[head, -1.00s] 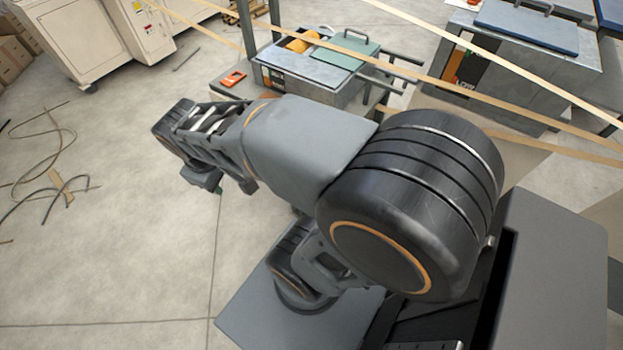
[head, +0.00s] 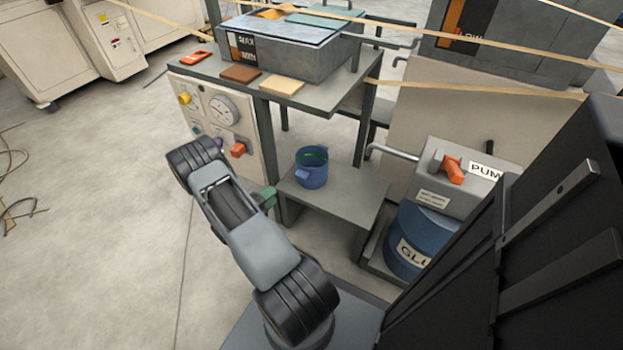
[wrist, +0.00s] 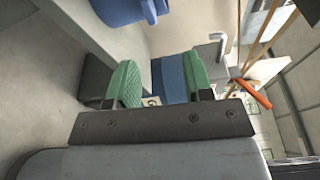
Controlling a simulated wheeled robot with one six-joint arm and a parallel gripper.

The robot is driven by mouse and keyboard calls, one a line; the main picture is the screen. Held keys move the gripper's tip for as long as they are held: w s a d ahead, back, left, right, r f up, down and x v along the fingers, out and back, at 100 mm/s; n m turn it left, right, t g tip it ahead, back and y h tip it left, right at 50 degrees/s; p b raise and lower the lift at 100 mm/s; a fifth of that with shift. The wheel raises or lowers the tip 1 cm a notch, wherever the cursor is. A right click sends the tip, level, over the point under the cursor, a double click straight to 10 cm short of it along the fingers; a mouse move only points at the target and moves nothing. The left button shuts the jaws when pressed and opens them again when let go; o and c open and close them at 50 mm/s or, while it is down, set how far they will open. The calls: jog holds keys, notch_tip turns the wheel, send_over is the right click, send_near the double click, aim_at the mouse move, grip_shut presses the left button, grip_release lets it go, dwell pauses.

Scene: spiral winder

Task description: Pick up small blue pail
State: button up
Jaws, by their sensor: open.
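The small blue pail (head: 311,173) stands upright on a low grey shelf (head: 345,205) under the machine table. It has side lugs and a green rim or band inside. My gripper (head: 267,197) is just left of the pail in the head view, apart from it; only its green pad shows clearly there. In the wrist view my gripper (wrist: 160,65) shows two green pads spread apart with nothing held between them. Part of the blue pail (wrist: 118,10) is cut off at the top of the wrist view, outside the jaws.
A gauge panel (head: 216,115) with knobs and an orange handle stands left of the shelf. A blue glue drum (head: 418,240) with a pump stands to the right. Tan strips cross above. Open floor lies left.

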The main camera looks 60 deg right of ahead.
notch_tip(320, 180, down, 3)
jog(key=d+n, duration=0.1)
jog(key=b, duration=0.2)
send_near(299, 178)
jog(key=x, duration=0.4)
jog(key=shift+n+t, duration=0.3)
jog(key=shift+b+x, duration=1.3)
jog(key=shift+x, duration=1.65)
jog(key=shift+s+r, duration=0.1)
jog(key=shift+s, duration=0.05)
jog(key=shift+c, duration=0.5)
grip_shut()
